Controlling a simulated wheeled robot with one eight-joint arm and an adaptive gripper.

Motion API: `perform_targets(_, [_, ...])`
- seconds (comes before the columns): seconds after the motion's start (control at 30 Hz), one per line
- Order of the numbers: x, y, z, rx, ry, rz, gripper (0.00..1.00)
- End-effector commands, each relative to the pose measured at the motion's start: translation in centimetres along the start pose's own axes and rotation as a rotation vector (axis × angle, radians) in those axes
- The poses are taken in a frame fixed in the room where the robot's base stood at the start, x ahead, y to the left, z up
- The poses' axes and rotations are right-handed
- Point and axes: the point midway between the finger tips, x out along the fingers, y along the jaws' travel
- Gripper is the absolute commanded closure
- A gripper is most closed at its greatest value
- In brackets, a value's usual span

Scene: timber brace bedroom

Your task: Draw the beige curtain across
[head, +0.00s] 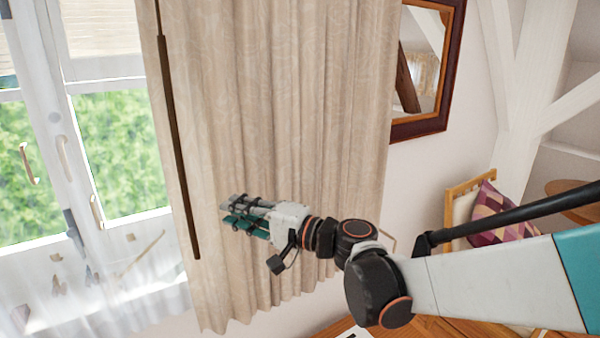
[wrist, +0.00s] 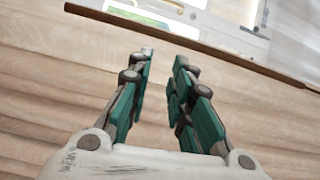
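The beige curtain (head: 285,130) hangs in folds in the middle of the head view, to the right of the window. A dark brown draw rod (head: 178,150) hangs along its left edge. My gripper (head: 232,215) is in front of the lower part of the curtain, to the right of the rod's lower end. In the wrist view my gripper (wrist: 160,65) has its fingers apart with nothing between them. The rod (wrist: 200,46) runs across beyond the fingertips, and the curtain (wrist: 50,95) fills most of the background.
The window (head: 115,140) with a sheer white curtain (head: 60,240) is at the left. A framed mirror (head: 425,70) hangs to the right of the curtain. A chair with a patterned cushion (head: 495,212) and a wooden surface (head: 455,330) are at the lower right.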

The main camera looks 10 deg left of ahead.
Motion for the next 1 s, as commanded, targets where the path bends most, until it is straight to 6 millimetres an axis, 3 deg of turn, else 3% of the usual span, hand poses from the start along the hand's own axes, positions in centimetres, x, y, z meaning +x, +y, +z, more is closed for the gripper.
perform_targets(0.03, [-0.1, -0.5, 0.9, -0.055, -0.010, -0.001, 0.80])
perform_targets(0.6, [-0.2, -1.4, 0.9, -1.257, -0.030, -0.017, 0.80])
perform_targets(0.8, [-0.2, -1.4, 0.9, -1.464, -0.033, -0.023, 0.80])
perform_targets(1.0, [0.9, -1.3, 1.0, -1.499, -0.033, -0.024, 0.80])
